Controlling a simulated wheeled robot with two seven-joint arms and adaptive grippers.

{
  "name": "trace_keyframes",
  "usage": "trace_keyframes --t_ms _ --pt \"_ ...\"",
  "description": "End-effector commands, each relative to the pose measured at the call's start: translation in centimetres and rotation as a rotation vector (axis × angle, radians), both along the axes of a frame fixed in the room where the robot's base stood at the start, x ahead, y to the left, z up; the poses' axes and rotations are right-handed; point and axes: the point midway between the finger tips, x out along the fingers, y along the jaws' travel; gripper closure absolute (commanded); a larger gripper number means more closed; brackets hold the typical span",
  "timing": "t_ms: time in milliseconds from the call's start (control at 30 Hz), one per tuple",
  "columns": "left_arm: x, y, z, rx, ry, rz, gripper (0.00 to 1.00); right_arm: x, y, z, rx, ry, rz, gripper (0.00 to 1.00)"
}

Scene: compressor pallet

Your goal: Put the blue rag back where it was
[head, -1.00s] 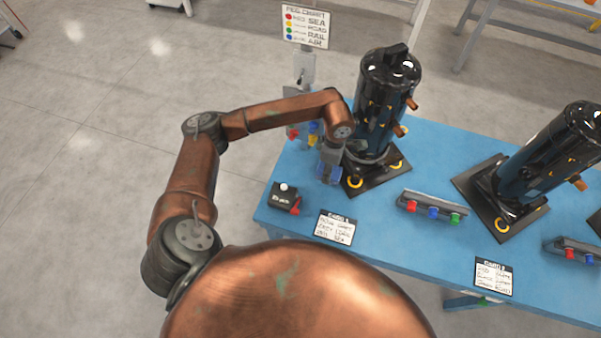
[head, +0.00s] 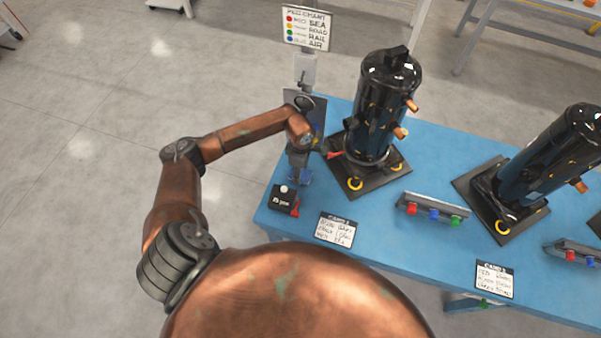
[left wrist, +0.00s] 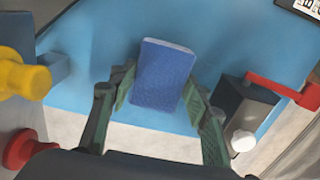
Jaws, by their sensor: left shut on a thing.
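The blue rag (head: 301,178) is a small folded blue pad. In the left wrist view the rag (left wrist: 164,76) stands between the two green fingers of my left gripper (left wrist: 158,95), which is shut on its sides. In the head view my left gripper (head: 300,165) points down over the left end of the blue table (head: 370,225), behind the black box and left of the nearest compressor. I cannot tell whether the rag touches the table. My right gripper is not in view.
A black box (head: 284,201) with a white knob and red lever is close to the rag. A peg chart (head: 307,27) stands behind. The black compressor (head: 383,105) is to the right, with a peg rack (head: 433,211) and a card (head: 336,230) nearer. A yellow peg (left wrist: 25,78) is beside the gripper.

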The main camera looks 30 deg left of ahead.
Motion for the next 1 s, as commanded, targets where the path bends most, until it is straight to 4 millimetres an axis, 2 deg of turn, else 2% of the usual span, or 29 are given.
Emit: trace_keyframes --t_ms 67,233,267,500,800,1000 --pt "0.1 0.0 -0.7 -0.001 -0.001 0.001 0.75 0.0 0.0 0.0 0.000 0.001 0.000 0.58" --pt "0.1 0.0 -0.7 0.000 -0.002 0.000 0.75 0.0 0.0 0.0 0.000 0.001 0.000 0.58" --pt "0.0 0.0 -0.7 0.000 -0.002 0.000 0.55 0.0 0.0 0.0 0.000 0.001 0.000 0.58" --pt "0.1 0.0 -0.7 0.000 -0.002 0.000 0.39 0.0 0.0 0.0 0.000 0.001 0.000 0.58" --pt "0.1 0.0 -0.4 0.002 -0.003 0.000 0.39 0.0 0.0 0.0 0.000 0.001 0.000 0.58" --pt "0.2 0.1 2.2 0.003 -0.007 0.000 0.39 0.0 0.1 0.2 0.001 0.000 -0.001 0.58"
